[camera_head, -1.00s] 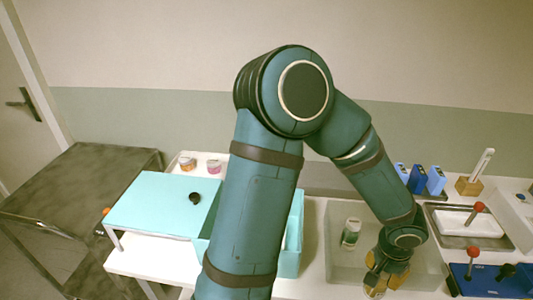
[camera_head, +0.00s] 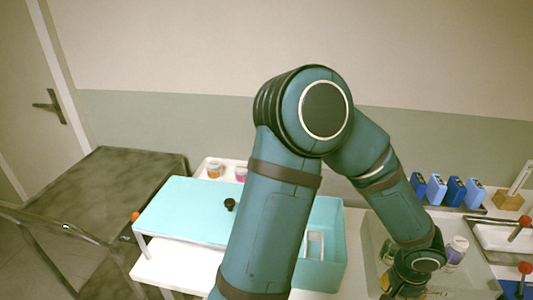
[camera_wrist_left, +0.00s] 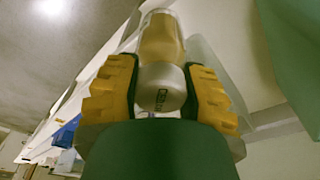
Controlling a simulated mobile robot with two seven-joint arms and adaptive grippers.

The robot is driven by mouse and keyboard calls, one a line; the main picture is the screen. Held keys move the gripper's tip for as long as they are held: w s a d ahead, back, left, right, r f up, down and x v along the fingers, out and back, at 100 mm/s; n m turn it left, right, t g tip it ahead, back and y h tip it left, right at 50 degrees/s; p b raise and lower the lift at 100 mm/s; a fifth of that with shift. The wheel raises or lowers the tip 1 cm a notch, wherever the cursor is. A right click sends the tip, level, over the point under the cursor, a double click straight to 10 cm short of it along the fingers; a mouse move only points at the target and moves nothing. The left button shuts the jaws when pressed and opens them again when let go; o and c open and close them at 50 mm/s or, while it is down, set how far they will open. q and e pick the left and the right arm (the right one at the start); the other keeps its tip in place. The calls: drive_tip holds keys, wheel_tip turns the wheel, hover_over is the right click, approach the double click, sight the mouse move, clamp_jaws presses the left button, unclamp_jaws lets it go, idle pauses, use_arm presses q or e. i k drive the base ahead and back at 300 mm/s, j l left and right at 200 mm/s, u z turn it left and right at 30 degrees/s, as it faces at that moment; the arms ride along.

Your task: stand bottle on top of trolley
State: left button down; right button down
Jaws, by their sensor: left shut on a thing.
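My left gripper (camera_head: 402,287) reaches down into a pale tray at the lower right of the head view. In the left wrist view its yellow fingers (camera_wrist_left: 163,88) are shut on a bottle (camera_wrist_left: 161,42) with an amber body and a pale, lettered end between the fingers. The held bottle is hardly visible in the head view. A dark grey trolley (camera_head: 105,195) stands at the far left, its visible top bare. My right gripper is not in view.
The pale tray (camera_head: 368,240) also holds a white-capped bottle (camera_head: 456,250) and a greenish bottle (camera_head: 388,251). A turquoise raised shelf (camera_head: 180,208) with a black knob and a turquoise box (camera_head: 327,245) lie between tray and trolley. Blue boxes (camera_head: 436,188) stand behind the tray.

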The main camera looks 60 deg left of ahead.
sight(114, 210)
drive_tip(key=k+j+z, duration=0.1)
drive_tip(key=k+j, duration=0.65)
drive_tip(key=k+j+z, duration=0.1)
drive_tip(key=k+j, duration=0.65)
drive_tip(key=k+j+z, duration=0.15)
drive_tip(key=k+j, duration=0.55)
drive_tip(key=k, duration=0.05)
